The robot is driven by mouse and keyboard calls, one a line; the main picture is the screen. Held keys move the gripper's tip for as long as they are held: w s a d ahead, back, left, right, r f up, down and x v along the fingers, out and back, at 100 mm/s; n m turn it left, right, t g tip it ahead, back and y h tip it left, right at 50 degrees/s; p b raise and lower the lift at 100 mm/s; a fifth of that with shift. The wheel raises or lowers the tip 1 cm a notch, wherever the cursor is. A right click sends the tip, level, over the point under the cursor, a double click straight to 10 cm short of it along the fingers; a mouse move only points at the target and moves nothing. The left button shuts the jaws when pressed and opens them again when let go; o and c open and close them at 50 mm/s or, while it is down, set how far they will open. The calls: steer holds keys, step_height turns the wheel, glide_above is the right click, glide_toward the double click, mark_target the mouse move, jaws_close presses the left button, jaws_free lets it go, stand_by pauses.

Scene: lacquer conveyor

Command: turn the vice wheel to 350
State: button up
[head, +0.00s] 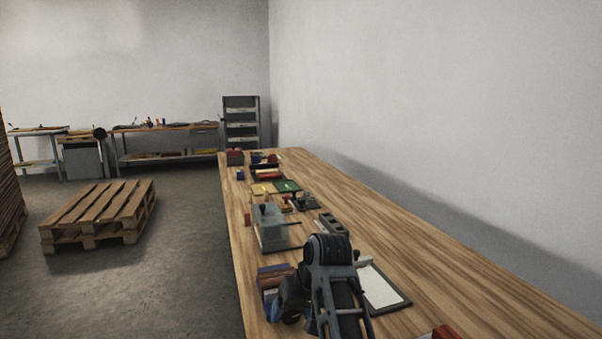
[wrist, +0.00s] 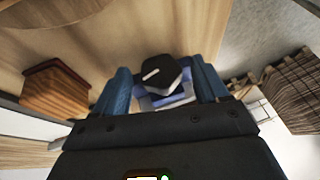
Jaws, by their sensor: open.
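In the wrist view my gripper (wrist: 160,66) is open, with one blue finger on each side. A dark knob-like piece with a white mark (wrist: 155,74) sits between the fingers, over a pale bluish part. It may be the vice wheel, but I cannot tell for certain. I cannot tell whether the fingers touch it, and no scale number is readable. In the head view my dark arm covers the near part of the bench, and no vice wheel can be made out there.
The wooden bench (head: 430,265) holds a grey-green box (head: 270,236) with a dark knob and a board with a white sheet (head: 381,288). A reddish-brown block (wrist: 55,92) is left in the wrist view. A pallet (head: 98,215) stands on the floor. The bench's right side is mostly clear.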

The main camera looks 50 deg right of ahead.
steer(key=shift+w+a+n+g+h+b, duration=0.2)
steer(key=shift+a+n+g+h+b, duration=0.1)
steer(key=shift+g+h+b, duration=0.55)
steer(key=w+d+r+n+t+h, duration=0.1)
steer(key=r+h, duration=0.3)
steer(key=r, duration=0.8)
steer(key=d+r+n+t+h, duration=0.1)
steer(key=d+r+t+h, duration=0.2)
steer(key=r, duration=1)
steer(key=w+d+r+n+t+h, duration=0.1)
steer(key=d+r+t+h, duration=0.2)
steer(key=r, duration=0.9)
steer(key=shift+w+r+t+h, duration=0.2)
steer(key=shift+w+t+h, duration=0.2)
steer(key=shift+h, duration=0.65)
